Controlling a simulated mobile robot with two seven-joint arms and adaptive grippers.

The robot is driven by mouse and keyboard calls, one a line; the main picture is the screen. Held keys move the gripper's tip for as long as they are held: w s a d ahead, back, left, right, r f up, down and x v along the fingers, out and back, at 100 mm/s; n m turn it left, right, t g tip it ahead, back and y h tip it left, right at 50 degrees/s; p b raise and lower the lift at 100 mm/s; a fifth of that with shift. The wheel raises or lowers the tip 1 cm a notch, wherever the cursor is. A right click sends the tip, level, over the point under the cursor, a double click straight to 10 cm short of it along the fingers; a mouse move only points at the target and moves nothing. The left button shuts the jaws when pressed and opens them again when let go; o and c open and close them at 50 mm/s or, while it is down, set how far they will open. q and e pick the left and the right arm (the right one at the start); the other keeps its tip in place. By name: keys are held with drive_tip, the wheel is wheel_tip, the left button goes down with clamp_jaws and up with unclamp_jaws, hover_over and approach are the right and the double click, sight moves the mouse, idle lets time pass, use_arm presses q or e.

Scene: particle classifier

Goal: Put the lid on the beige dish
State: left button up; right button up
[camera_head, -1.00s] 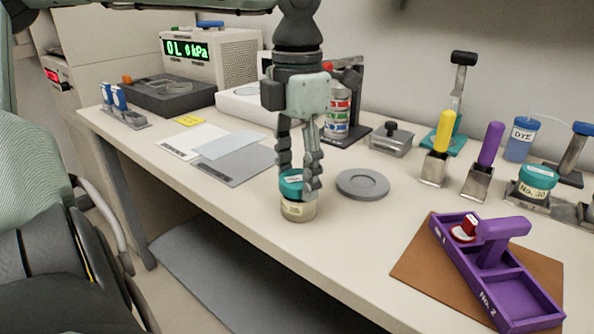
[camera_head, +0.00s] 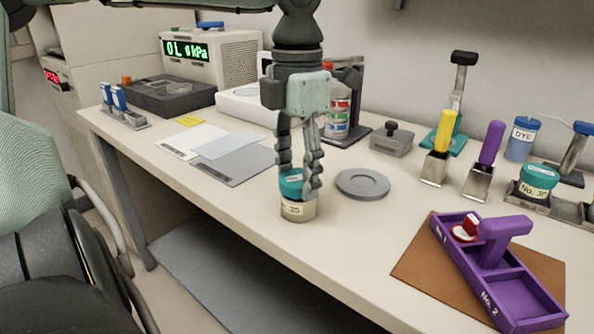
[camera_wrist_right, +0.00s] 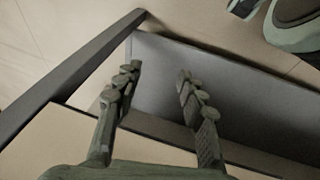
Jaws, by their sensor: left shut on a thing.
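The beige dish (camera_head: 298,211) stands upright near the front edge of the table, with a pale numbered label facing me. A teal lid (camera_head: 291,185) sits at its top, between my left gripper's fingers. My left gripper (camera_head: 302,187) points down from above and is shut on the lid. The fingers hide part of the lid, so I cannot tell whether it is fully seated. My right gripper (camera_wrist_right: 158,85) shows only in the right wrist view. Its fingers are apart with nothing between them, above the table edge and the lower shelf.
A round grey disc (camera_head: 362,184) lies just right of the dish. A purple divided tray (camera_head: 515,297) is on a brown mat (camera_head: 412,268) at front right. A teal-topped jar (camera_head: 537,182), scoops and a dye bottle (camera_head: 521,138) stand behind. Papers (camera_head: 220,157) lie to the left.

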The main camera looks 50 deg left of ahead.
use_arm(q)
drive_tip(key=shift+f+b, duration=0.55)
idle(0.7)
drive_tip(key=o, duration=1.1)
drive_tip(key=shift+o, duration=0.2)
drive_tip(key=shift+r, duration=0.1)
wheel_tip(320, 180, up, 12)
